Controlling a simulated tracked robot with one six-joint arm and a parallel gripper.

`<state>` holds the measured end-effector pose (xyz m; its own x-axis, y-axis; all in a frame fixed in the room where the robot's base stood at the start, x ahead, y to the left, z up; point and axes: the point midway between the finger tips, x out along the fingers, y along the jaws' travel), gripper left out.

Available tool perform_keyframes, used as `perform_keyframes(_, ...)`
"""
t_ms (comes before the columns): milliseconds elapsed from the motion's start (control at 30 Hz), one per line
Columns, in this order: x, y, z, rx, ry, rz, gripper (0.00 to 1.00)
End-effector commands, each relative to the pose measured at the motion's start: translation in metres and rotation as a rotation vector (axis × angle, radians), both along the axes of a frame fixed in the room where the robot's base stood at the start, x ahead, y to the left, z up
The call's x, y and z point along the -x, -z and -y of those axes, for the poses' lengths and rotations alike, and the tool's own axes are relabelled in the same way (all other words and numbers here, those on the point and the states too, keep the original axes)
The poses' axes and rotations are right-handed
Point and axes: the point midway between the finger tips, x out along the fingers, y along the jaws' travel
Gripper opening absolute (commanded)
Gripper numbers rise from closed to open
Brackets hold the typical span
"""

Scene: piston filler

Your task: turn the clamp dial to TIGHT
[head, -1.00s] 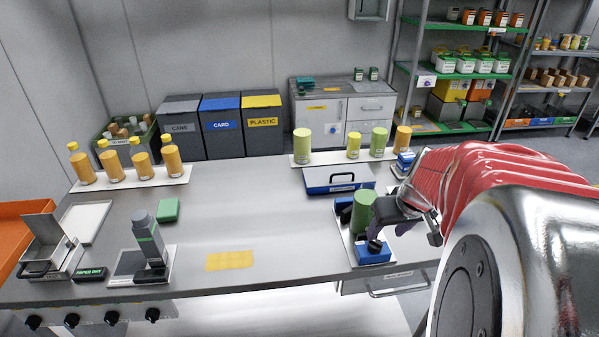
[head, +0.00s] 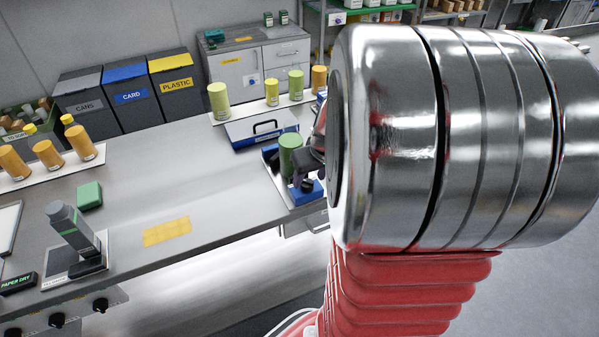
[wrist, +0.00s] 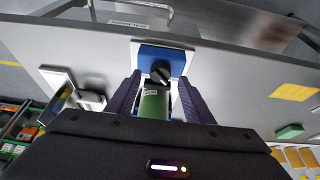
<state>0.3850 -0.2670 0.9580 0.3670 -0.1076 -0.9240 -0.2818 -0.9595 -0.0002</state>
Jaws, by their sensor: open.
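The clamp dial is a dark round knob (wrist: 160,71) on a blue clamp block (wrist: 174,54). In the head view the dial (head: 307,185) sits at the front of the block (head: 309,196), near the bench's front edge. Its setting is too small to read. A green cylinder (wrist: 153,104) stands beside the dial; it also shows in the head view (head: 290,153). My gripper (wrist: 159,84) is open, its purple fingers on either side of the green cylinder, with tips near the dial. I cannot tell whether they touch it. In the head view my arm partly hides the gripper.
A blue case (head: 262,128) and a tray (head: 245,108) with several bottles stand behind the clamp. A yellow sheet (head: 167,231) lies on the bench to the left. The bench middle (head: 180,170) is mostly clear.

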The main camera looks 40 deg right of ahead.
Motion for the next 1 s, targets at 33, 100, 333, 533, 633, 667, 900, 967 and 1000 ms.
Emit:
perform_keyframes(33, -0.001, 0.003, 0.0, -0.001, 0.0, 0.0, 0.47)
perform_keyframes(100, -0.003, 0.006, 0.0, -0.001, -0.001, 0.0, 0.47)
perform_keyframes(333, -0.007, 0.017, 0.002, -0.001, -0.001, 0.0, 0.47)
perform_keyframes(533, -0.009, 0.024, 0.002, -0.001, 0.0, -0.001, 0.47)
perform_keyframes(633, -0.01, 0.025, 0.003, 0.0, 0.0, 0.0, 0.47)
perform_keyframes(667, -0.01, 0.025, 0.003, 0.0, 0.0, 0.0, 0.47)
perform_keyframes(900, -0.01, 0.025, 0.003, 0.0, 0.0, 0.0, 0.47)
perform_keyframes(967, -0.01, 0.025, 0.003, 0.0, 0.0, 0.0, 0.45)
perform_keyframes(1000, -0.01, 0.025, 0.003, 0.0, 0.0, 0.0, 0.42)
